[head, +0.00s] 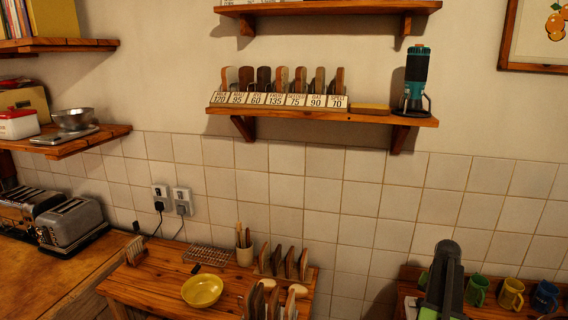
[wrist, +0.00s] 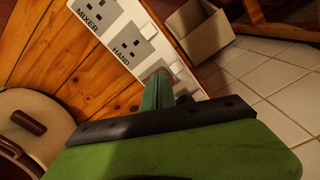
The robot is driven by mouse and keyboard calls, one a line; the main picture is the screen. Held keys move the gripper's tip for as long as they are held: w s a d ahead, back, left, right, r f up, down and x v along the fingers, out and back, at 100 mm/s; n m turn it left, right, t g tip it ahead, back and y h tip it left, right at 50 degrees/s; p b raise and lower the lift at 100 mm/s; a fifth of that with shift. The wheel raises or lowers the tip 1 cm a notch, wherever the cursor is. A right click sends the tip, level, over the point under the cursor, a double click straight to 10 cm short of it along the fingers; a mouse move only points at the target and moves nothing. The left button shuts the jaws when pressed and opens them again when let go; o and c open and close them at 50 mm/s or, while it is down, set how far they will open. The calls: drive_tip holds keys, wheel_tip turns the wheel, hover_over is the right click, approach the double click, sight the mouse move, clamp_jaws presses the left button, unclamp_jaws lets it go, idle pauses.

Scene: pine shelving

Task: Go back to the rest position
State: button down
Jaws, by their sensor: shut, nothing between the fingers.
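My gripper (wrist: 158,82) shows in the wrist view as green fingers closed together with nothing between them. Its tips point towards a white socket strip (wrist: 133,45) with labels reading MIXER and HAND. I cannot tell how far apart the tips and the strip are. In the head view my dark and green arm stands at the lower right, in front of a wooden surface with mugs; its fingertips are not clear there.
In the wrist view, a cream lidded container (wrist: 38,118) is at left, and an open cardboard box (wrist: 198,30) stands by floor tiles. In the head view, several mugs (head: 511,294) stand beside my arm. A yellow bowl (head: 202,291) sits on the wooden table (head: 150,284).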

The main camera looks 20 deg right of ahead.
drive_tip(key=w+a+f+n+b, duration=0.1)
drive_tip(key=w+a+n, duration=0.3)
drive_tip(key=a, duration=0.9)
drive_tip(key=w+a+f+n+b, duration=0.15)
drive_tip(key=w+a, duration=0.35)
drive_tip(key=a, duration=0.8)
drive_tip(key=w+a+f+n+b, duration=0.1)
drive_tip(key=w+a+n, duration=0.3)
drive_tip(key=a, duration=0.9)
drive_tip(key=s+a+n, duration=0.1)
drive_tip(key=a+n, duration=0.2)
drive_tip(key=a, duration=1.3)
drive_tip(key=shift+d+f, duration=0.1)
drive_tip(key=shift+d, duration=0.05)
